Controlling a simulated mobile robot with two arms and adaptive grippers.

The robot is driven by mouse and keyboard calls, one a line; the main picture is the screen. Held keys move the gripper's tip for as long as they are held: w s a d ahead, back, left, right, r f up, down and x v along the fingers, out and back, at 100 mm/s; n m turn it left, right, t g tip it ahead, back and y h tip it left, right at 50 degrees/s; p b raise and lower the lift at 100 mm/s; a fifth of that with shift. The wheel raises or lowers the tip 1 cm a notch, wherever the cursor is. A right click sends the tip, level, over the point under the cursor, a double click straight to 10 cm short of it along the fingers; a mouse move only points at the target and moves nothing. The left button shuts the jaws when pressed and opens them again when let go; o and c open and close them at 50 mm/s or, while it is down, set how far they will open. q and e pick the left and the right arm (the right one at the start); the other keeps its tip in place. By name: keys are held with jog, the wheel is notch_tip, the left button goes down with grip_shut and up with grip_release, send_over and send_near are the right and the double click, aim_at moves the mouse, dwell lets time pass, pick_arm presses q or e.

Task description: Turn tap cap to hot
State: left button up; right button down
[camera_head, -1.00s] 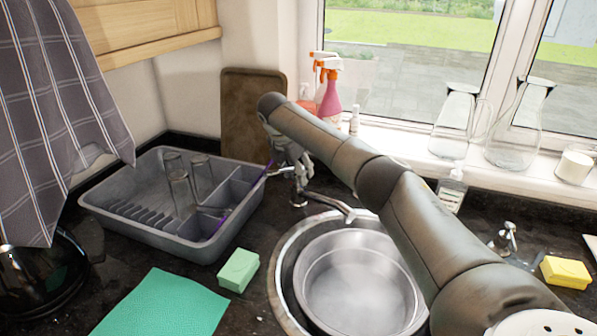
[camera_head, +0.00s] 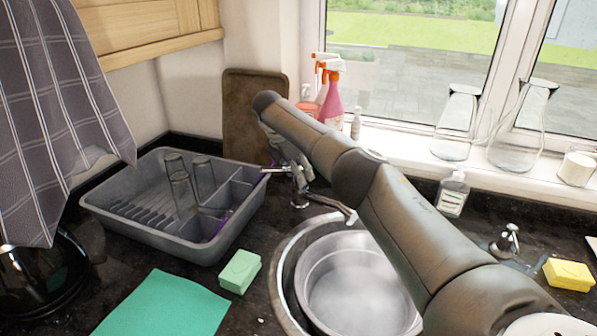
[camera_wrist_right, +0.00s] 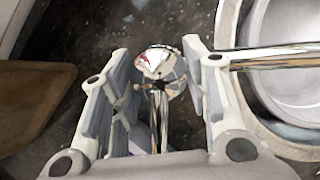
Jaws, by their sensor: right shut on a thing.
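The chrome tap stands behind the sink, with its spout (camera_head: 334,204) reaching right over the basin. A thin lever (camera_head: 277,169) sticks out to the left at its top. My right gripper (camera_head: 297,172) is at the top of the tap, partly hidden by my arm. In the right wrist view, the rounded chrome tap cap (camera_wrist_right: 163,69) lies between the two fingers of my right gripper (camera_wrist_right: 160,75), with a thin chrome rod (camera_wrist_right: 158,122) running from it towards the palm. The gripper is shut on the cap. Hot or cold marks cannot be read. My left gripper is not in view.
A grey dish rack (camera_head: 150,226) with glasses stands close left of the tap. A metal basin (camera_head: 355,285) sits in the sink. Spray bottles (camera_head: 331,100) stand behind, and a soap bottle (camera_head: 452,193) is to the right. A green sponge (camera_head: 239,271) lies in front.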

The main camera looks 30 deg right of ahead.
jog(key=c, duration=0.8)
grip_release()
jog(key=v, duration=1.2)
